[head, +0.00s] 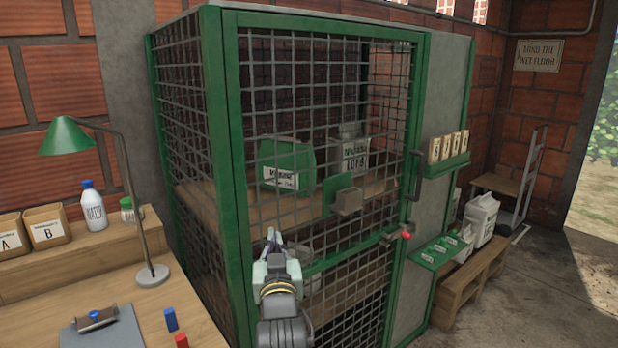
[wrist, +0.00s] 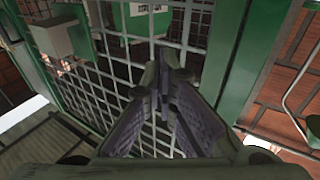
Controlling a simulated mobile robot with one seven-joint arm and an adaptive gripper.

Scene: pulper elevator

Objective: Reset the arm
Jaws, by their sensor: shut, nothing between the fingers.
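My gripper (head: 272,240) is in front of the green-framed mesh cage door (head: 328,130) in the head view, pointing up and away from me. Its fingers are together and hold nothing. In the wrist view my gripper (wrist: 163,75) shows its fingertips meeting in front of the wire mesh, close to a green frame post (wrist: 233,55). I cannot tell whether it touches the mesh. The door handle (head: 416,175) and a red-tipped latch (head: 400,235) are right of my gripper, apart from it.
Behind the mesh are a green container (head: 287,163) and a grey box (head: 348,200). A wooden bench (head: 468,280) and hand truck (head: 530,180) stand at right.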

